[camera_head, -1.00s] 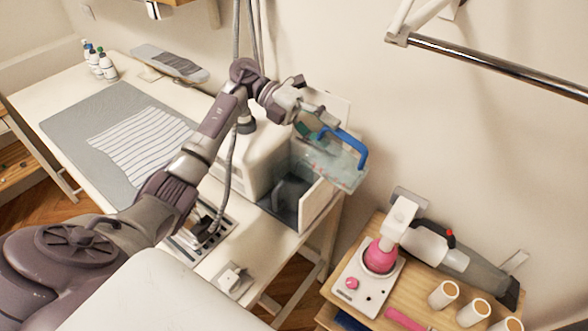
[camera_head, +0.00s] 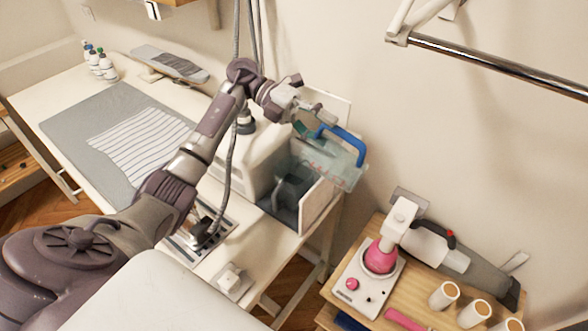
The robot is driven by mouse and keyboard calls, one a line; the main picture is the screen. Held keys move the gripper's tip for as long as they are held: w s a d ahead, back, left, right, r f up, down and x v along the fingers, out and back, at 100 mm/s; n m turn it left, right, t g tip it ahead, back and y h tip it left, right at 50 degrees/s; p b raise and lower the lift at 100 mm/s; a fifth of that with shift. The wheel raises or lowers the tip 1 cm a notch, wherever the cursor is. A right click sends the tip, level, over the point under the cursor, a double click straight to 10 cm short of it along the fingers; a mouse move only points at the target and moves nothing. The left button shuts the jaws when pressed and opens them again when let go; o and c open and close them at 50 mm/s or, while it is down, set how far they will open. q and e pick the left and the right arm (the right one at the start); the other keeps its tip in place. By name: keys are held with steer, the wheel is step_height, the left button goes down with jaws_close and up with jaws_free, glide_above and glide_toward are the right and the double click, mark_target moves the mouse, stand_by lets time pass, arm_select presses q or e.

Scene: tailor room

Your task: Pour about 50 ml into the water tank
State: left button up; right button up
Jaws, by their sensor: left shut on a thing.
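My left gripper (camera_head: 310,119) is shut on a clear jug (camera_head: 345,174) with a blue handle (camera_head: 347,140), at the upper middle of the head view. The jug is tilted and held above an open tank (camera_head: 318,202), a light box with a dark grey inside at the right end of the white table. The jug overlaps the tank's far part in the picture, and I cannot tell whether they touch. The water level and any stream are too unclear to see. My right gripper is not in view.
A white machine body (camera_head: 243,165) stands left of the tank, with a grey hose rising from the table. A striped cloth (camera_head: 140,143) lies on a grey mat. Several bottles (camera_head: 101,65) stand at the back left. A wooden cart (camera_head: 419,308) at right holds a pink-and-white device and several spools.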

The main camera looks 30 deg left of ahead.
mark_target(340, 150)
arm_select(q)
steer(key=shift+a+r, duration=0.3)
stand_by(0.9)
steer(key=d+y+p, duration=0.1)
steer(key=d+f+y, duration=0.1)
steer(key=d, duration=0.1)
steer(key=shift+d+f+p, duration=0.1)
steer(key=shift+f+p, duration=0.1)
steer(key=shift+p, duration=0.15)
steer(key=shift+d+y, duration=0.45)
steer(key=shift+y, duration=0.05)
steer(key=shift+d+r+y+p, duration=0.2)
steer(key=shift+d+y+p, duration=0.25)
steer(key=shift+p, duration=0.55)
steer(key=shift+d+f+y+p, duration=0.15)
steer(key=shift+y+p, duration=0.15)
steer(key=shift+y, duration=0.15)
steer(key=shift+d, duration=0.1)
